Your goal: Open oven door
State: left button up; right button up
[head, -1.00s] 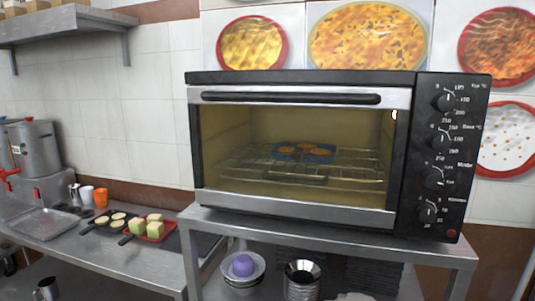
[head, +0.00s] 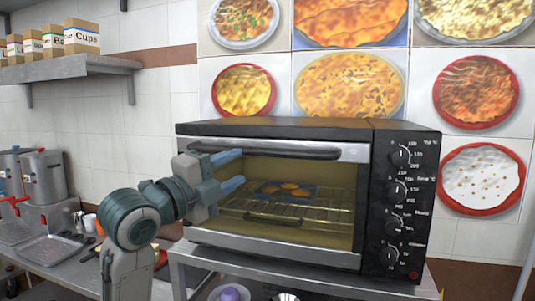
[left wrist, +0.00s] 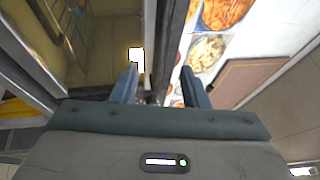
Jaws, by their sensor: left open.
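The black and silver oven (head: 370,141) stands on a metal table, its glass door (head: 335,205) shut. The long dark door handle (head: 290,152) runs along the door's top edge. My left gripper (head: 240,170) is open in front of the door's left part. Its upper finger overlaps the handle's left portion in the head view, and its lower finger is in front of the glass. In the left wrist view, the open fingers (left wrist: 159,69) point at the oven front; I cannot tell whether the handle lies between them. My right gripper is out of view.
A blue tray with round food (head: 287,190) sits on the rack inside the oven. Control knobs (head: 400,157) are on the oven's right side. A counter with steel pots (head: 45,177) is at the left, below a shelf of boxes (head: 75,38). Food pictures cover the wall behind.

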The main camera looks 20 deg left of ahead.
aim_at(264, 153)
pick_arm(q)
jog(key=p+x, duration=0.4)
jog(key=x, duration=0.5)
jog(key=shift+w+d+r, duration=0.1)
jog(key=shift+w+r, duration=0.1)
jog(key=shift+w, duration=0.15)
jog(key=shift+w+d, duration=0.15)
jog(key=shift+w, duration=0.4)
jog(key=shift+f, duration=0.1)
grip_shut()
